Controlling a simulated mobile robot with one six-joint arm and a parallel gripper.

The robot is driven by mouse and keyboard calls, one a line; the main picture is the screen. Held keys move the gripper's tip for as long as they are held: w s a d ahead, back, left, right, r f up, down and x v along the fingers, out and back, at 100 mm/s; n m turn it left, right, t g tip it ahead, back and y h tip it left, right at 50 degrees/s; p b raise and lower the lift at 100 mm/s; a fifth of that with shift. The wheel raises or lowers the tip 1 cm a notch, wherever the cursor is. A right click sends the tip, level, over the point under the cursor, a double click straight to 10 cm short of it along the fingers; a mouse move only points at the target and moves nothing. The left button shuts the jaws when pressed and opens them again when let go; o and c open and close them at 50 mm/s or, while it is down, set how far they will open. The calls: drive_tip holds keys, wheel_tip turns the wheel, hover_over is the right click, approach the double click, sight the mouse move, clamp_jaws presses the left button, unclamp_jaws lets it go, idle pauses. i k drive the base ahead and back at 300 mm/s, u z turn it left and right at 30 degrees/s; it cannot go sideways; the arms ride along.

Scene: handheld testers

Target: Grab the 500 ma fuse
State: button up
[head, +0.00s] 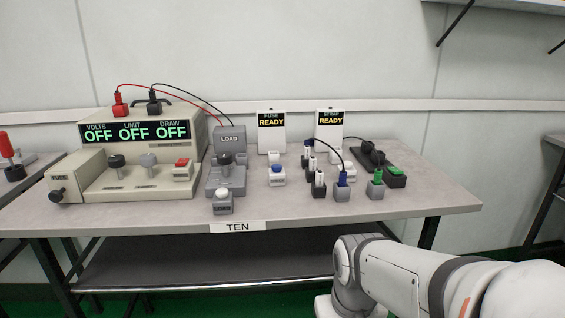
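Several small white-bodied upright pieces with dark bases stand in a slanting row on the right half of the bench: a rear one (307,153), a middle one (312,168) and a front one (319,188). They look like fuses in holders. Their labels are too small to read, so I cannot tell which is 500 mA. A fuse station panel (271,140) reading "FUSE READY" stands behind and to the left of them. My gripper is not in view. Only links of my arm show at the lower right, in front of the bench.
The bench's right end is clear.

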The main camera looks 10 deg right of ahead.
sight(313, 160)
drive_tip(key=z, duration=1.95)
drive_tip(key=k, duration=1.9)
drive_tip(key=u, duration=1.2)
drive_tip(key=i, duration=1)
drive_tip(key=u, duration=0.05)
